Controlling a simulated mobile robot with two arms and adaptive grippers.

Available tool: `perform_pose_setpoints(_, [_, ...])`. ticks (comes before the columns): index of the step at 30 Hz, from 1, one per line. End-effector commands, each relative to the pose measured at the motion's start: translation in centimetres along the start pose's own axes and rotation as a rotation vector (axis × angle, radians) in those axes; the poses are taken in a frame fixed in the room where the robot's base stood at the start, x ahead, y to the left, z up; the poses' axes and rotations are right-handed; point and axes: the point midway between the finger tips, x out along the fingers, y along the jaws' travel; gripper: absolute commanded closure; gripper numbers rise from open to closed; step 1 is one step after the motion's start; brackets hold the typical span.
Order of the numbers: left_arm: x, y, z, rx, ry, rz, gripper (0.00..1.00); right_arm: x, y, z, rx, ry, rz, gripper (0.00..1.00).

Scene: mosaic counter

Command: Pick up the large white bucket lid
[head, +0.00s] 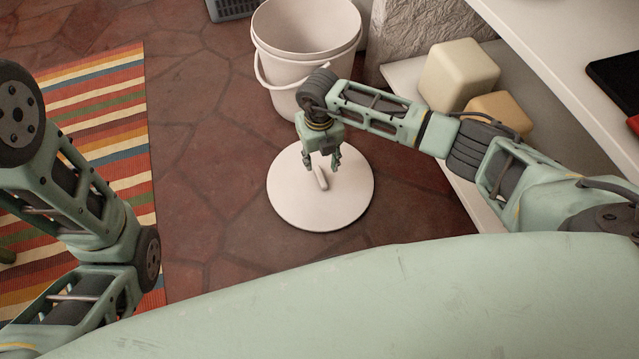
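The large white bucket lid (300,206) lies flat on the stone floor, with a raised bar handle (321,178) at its middle. My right gripper (322,167) points down over the lid, with its fingers apart on either side of the handle's upper end. I cannot tell whether the fingers touch the handle or hang above it.
A striped rug (110,110) covers the floor at left. A low white shelf at right holds a cream block (458,72) and a yellowish block (500,108). A white counter (560,40) overhangs at the upper right. The floor left of the lid is clear.

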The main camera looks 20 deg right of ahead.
Motion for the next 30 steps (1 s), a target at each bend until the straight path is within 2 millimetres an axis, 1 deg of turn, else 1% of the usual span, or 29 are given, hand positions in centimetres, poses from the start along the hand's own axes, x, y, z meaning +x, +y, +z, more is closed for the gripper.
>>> perform_pose_setpoints(1, [-0.8,0.2,-0.3,0.0,0.0,0.0,0.73,1.1,0.0,-0.1,0.0,0.002,0.0,0.62])
perform_pose_setpoints(3, [-1.2,0.2,-0.4,0.0,-0.002,0.0,0.73,1.8,0.1,-0.1,0.001,0.002,0.002,0.62])
perform_pose_setpoints(8, [-1.9,0.4,-0.5,0.0,-0.003,0.0,0.73,2.5,0.1,-0.2,0.0,0.002,0.004,0.62])
perform_pose_setpoints(15, [-4.8,1.0,-1.5,0.0,-0.004,0.0,0.73,5.6,0.0,-0.9,0.0,0.003,0.004,0.62])
perform_pose_setpoints(18, [-5.8,1.2,-1.9,0.0,-0.004,0.0,0.73,6.8,0.1,-0.9,0.001,0.003,0.004,0.62])
perform_pose_setpoints(21, [-6.0,1.2,-1.9,0.0,-0.004,0.0,0.73,7.1,0.1,-0.8,0.001,0.002,0.005,0.62])
perform_pose_setpoints(27, [-5.8,1.2,-1.9,0.0,-0.004,0.0,0.73,6.9,0.1,-0.8,0.0,0.002,0.005,0.62])
perform_pose_setpoints(30, [-5.8,1.2,-1.9,0.0,-0.004,0.0,0.73,6.9,0.1,-0.8,0.0,0.002,0.005,0.7])
